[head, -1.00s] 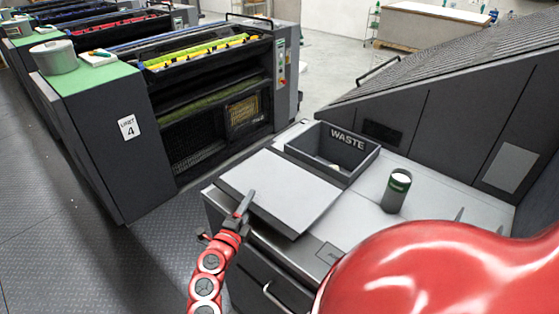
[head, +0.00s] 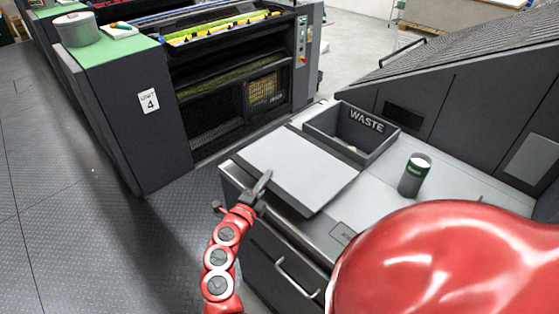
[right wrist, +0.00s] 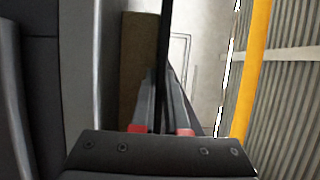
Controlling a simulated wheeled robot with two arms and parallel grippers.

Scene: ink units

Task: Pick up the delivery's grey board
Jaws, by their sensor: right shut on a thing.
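The grey board (head: 297,168) is a flat light-grey sheet with a darker edge, at the near left of the worktop in the head view. My right gripper (head: 262,184) is shut on its near left edge. Whether the board rests on the worktop or is slightly raised, I cannot tell. In the right wrist view the board (right wrist: 165,50) shows edge-on as a thin dark strip between the two fingers (right wrist: 162,125). My left gripper is not in view.
A dark bin marked WASTE (head: 385,137) stands just behind the board. A dark cylinder with a green label (head: 413,177) stands to the right on the pale worktop (head: 378,195). The Unit 4 machine (head: 145,125) stands at the left, across open floor (head: 75,215).

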